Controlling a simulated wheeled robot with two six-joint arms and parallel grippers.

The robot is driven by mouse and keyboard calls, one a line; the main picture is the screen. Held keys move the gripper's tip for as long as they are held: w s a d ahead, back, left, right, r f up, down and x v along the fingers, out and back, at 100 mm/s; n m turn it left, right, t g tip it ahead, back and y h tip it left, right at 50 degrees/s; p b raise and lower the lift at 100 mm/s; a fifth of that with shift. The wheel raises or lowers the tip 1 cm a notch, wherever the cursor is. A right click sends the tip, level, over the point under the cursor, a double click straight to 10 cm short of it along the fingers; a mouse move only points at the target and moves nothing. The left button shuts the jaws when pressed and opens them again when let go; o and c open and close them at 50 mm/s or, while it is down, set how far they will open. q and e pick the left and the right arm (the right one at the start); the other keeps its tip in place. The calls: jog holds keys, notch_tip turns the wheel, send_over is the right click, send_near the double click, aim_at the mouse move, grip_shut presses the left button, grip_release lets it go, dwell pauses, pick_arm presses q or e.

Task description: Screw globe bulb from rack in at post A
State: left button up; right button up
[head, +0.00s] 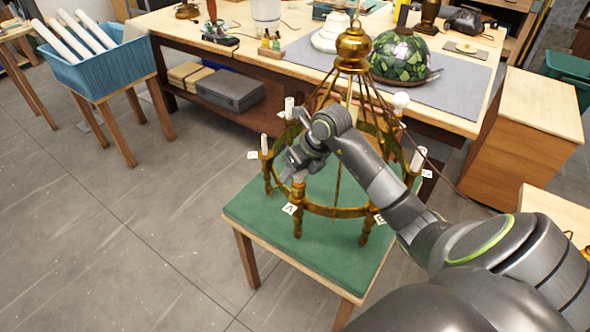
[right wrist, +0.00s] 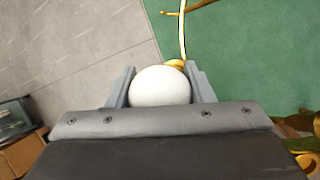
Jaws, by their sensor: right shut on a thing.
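My right gripper (head: 296,163) is over post A of the brass chandelier (head: 353,48), above the tag marked A (head: 290,209). In the right wrist view it is shut on a white globe bulb (right wrist: 160,86), with one finger on each side. A bit of brass (right wrist: 177,63) shows just beyond the bulb. The bulb's base is hidden, so I cannot tell whether it touches the socket of post A. Another white globe bulb (head: 401,100) shows at the chandelier's far right side. My left gripper is not in view.
The chandelier stands on a green-topped stand (head: 262,225). White candle sleeves (head: 289,107) rise from other posts. The workbench behind holds a green glass shade (head: 398,55) on a grey mat (head: 468,78). A blue bin (head: 105,72) of white tubes is at left. Floor at left is clear.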

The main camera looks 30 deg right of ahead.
jog(key=shift+w+d+m+t+h, duration=0.1)
jog(key=shift+m+t+h, duration=0.35)
jog(key=shift+m, duration=0.85)
jog(key=m+h+p, duration=0.1)
jog(key=m+h, duration=0.1)
jog(key=m, duration=0.3)
jog(key=shift+d, duration=0.1)
jog(key=m+b, duration=0.1)
jog(key=b, duration=0.2)
jog(key=m+h+b, duration=0.1)
jog(key=b, duration=0.2)
jog(key=shift+d+f+m+g+h+b, duration=0.2)
jog(key=shift+f+m+g+h+b, duration=0.1)
jog(key=shift+b, duration=0.1)
jog(key=shift+c, duration=0.4)
jog(key=shift+r+b, duration=0.25)
jog(key=shift+b, duration=0.05)
